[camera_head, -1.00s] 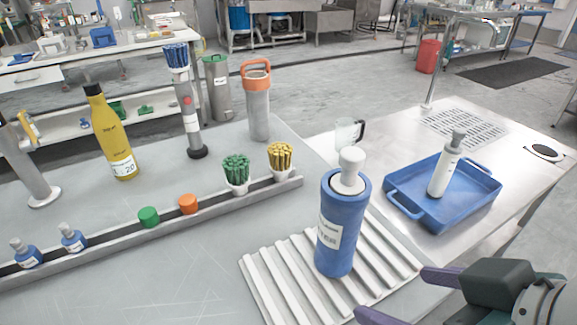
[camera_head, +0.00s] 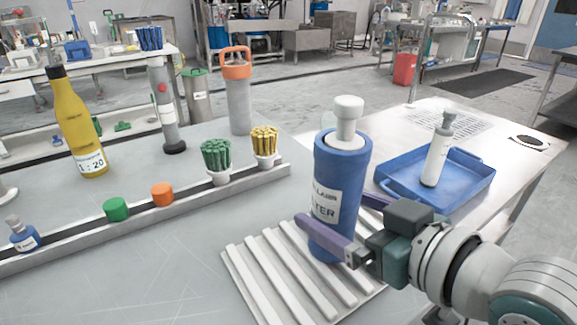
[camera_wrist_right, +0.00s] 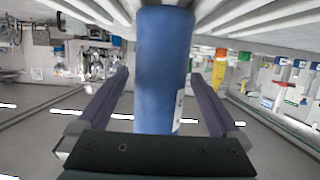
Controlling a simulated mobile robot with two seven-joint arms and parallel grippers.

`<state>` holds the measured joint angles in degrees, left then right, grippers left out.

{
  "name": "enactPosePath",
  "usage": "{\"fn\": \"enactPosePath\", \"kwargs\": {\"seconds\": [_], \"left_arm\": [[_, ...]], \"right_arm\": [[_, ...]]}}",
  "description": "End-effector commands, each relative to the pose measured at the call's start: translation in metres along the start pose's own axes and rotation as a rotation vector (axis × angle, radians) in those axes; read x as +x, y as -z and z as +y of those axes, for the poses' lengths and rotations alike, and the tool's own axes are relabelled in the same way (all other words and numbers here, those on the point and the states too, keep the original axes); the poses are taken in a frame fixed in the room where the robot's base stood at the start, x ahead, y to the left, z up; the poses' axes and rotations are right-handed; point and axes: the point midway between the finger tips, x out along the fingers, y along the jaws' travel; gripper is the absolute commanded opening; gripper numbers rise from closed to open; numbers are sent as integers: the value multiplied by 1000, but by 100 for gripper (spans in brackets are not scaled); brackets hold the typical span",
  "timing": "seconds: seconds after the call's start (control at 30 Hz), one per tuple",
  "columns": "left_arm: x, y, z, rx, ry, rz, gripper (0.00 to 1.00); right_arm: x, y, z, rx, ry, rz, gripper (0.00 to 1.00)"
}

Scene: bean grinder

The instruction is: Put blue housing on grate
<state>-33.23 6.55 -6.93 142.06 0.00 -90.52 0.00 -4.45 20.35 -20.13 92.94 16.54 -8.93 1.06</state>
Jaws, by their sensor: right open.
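The blue housing (camera_head: 342,165) is a tall labelled cylinder with a white knobbed piece in its top. It stands upright on the white slatted grate (camera_head: 262,272), toward its back right. My right gripper (camera_head: 335,210) is open around the housing's lower half, with one purple finger in front and the other behind. In the right wrist view the blue housing (camera_wrist_right: 163,65) stands between the two spread fingers, with gaps on both sides. My left gripper is not in view.
A blue tray (camera_head: 398,195) with a white bottle (camera_head: 438,150) stands right of the housing. A rail (camera_head: 140,222) with brushes, caps and a small bottle runs left. A yellow bottle (camera_head: 78,125) and an orange-topped cylinder (camera_head: 239,100) stand behind. The front left tabletop is clear.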

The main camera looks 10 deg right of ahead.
Motion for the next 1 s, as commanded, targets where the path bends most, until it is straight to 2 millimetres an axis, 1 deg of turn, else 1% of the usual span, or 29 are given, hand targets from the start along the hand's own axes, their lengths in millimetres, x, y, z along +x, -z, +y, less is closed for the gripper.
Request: {"fn": "enactPosePath", "kwargs": {"seconds": [0.03, 0.1, 0.23, 0.33, 0.53, 1.0], "left_arm": [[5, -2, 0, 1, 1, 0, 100], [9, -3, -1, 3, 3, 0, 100], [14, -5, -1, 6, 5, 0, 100], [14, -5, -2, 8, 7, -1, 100], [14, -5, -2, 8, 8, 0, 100], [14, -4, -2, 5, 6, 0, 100]], "right_arm": [[9, -3, 0, 0, 0, 3, 100], [22, -5, 0, 1, 0, 3, 100], [38, -5, 0, 0, 0, 2, 100], [43, -4, 0, 0, 1, 1, 100], [43, -4, 0, 0, 1, 0, 100], [42, -4, 0, 0, 1, 0, 47]]}}
